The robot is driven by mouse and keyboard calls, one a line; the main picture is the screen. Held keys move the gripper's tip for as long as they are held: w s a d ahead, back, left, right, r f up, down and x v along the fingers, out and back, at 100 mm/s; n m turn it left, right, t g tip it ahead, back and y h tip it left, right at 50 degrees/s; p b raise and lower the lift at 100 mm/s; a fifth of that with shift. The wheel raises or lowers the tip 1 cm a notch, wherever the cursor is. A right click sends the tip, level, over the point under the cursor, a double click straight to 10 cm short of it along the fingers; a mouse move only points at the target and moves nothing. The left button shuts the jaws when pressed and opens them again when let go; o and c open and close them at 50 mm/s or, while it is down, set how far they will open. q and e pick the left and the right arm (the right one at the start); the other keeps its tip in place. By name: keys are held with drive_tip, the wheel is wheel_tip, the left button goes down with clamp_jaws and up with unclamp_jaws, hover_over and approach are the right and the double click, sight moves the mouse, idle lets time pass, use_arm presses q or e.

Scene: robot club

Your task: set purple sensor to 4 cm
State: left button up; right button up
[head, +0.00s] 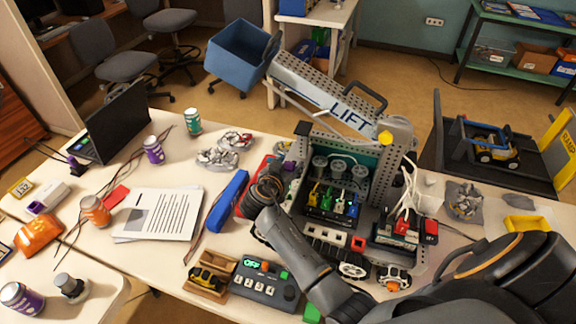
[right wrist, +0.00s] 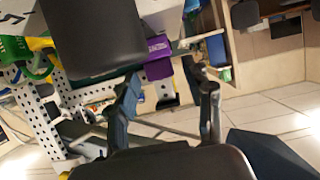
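In the right wrist view a purple block with small white lettering (right wrist: 158,58) sits by a perforated grey metal plate. A small black-and-white part (right wrist: 166,94) hangs below it. My right gripper (right wrist: 168,104) has its two dark fingers apart with nothing seen between them touching both; the purple block lies beyond them. In the head view the right gripper (head: 268,178) reaches to the left side of the robot model with the LIFT arm (head: 330,95). My left gripper is not in view.
A blue case (head: 228,201) and papers (head: 160,214) lie left of the right gripper. A control box reading OFF (head: 268,281) stands in front, beside a wooden tray (head: 205,293). A laptop (head: 115,122) and cans (head: 153,150) stand farther left.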

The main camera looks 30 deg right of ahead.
drive_tip(key=shift+s+a+r, duration=0.1)
drive_tip(key=shift+s+a, duration=0.05)
drive_tip(key=shift+a, duration=0.2)
drive_tip(key=v, duration=0.6)
drive_tip(key=shift+s+a+r, duration=0.15)
drive_tip(key=shift+s+a, duration=0.05)
drive_tip(key=shift+s, duration=0.15)
